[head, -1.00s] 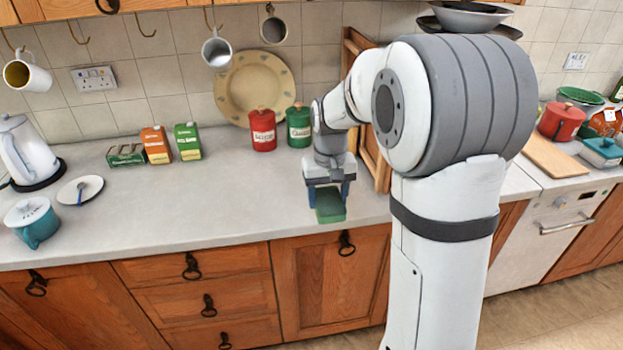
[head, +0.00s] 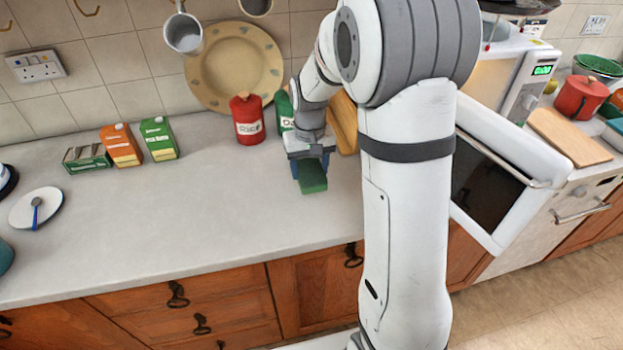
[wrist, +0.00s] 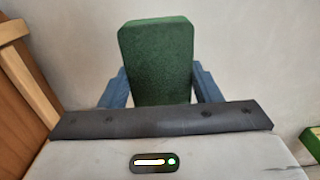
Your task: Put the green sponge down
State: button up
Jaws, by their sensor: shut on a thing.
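The green sponge (head: 313,178) is a dark green block held in my gripper (head: 310,168), low over the grey counter (head: 215,205), in front of the red and green canisters. In the wrist view the sponge (wrist: 155,62) sticks out between the two blue fingers of my gripper (wrist: 160,88), which are shut on its sides. Pale counter shows around it. I cannot tell whether its underside touches the counter.
A red canister (head: 248,118) and a partly hidden green canister (head: 283,112) stand close behind my gripper. Cartons (head: 121,146) stand further left. A microwave's open door (head: 500,165) is to the right of my arm. The counter's left middle is clear.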

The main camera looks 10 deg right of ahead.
aim_at(310, 181)
jog(key=shift+f, duration=2.45)
jog(key=shift+s, duration=0.1)
jog(key=shift+f, duration=0.15)
jog(key=o, duration=1)
